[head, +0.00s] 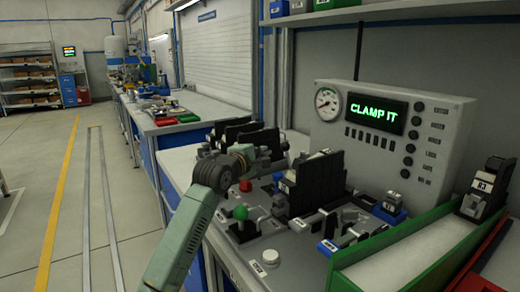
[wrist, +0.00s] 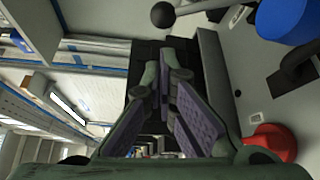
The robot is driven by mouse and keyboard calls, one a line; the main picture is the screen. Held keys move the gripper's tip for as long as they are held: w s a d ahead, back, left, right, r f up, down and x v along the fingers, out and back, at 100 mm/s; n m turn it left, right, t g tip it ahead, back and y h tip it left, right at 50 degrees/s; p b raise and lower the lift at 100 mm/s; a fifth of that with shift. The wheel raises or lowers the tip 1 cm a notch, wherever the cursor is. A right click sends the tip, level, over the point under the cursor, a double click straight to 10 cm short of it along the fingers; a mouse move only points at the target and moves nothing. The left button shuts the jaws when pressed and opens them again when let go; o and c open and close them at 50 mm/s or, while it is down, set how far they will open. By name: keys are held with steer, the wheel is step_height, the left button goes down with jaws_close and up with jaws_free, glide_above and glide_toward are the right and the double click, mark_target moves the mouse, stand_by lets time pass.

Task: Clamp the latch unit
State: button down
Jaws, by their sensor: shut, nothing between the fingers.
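My gripper (head: 264,160) is at the left part of the workbench, beside black upright blocks (head: 238,132). In the wrist view my gripper (wrist: 168,78) has its fingertips together, with nothing visible between them. A tall black unit (head: 318,180) with white labels stands upright in the middle of the bench, right of my gripper. I cannot tell for sure which fixture is the latch unit. A lever with a red knob (head: 245,186) and one with a green knob (head: 240,212) stand in front of it. A red knob also shows in the wrist view (wrist: 272,142).
Small toggle clamps (head: 345,222) crowd the front. The floor at left is clear.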

mark_target(289, 162)
steer(key=p+x, duration=0.1)
steer(key=x, duration=0.6)
steer(key=shift+p, duration=0.4)
steer(key=shift+d, duration=0.1)
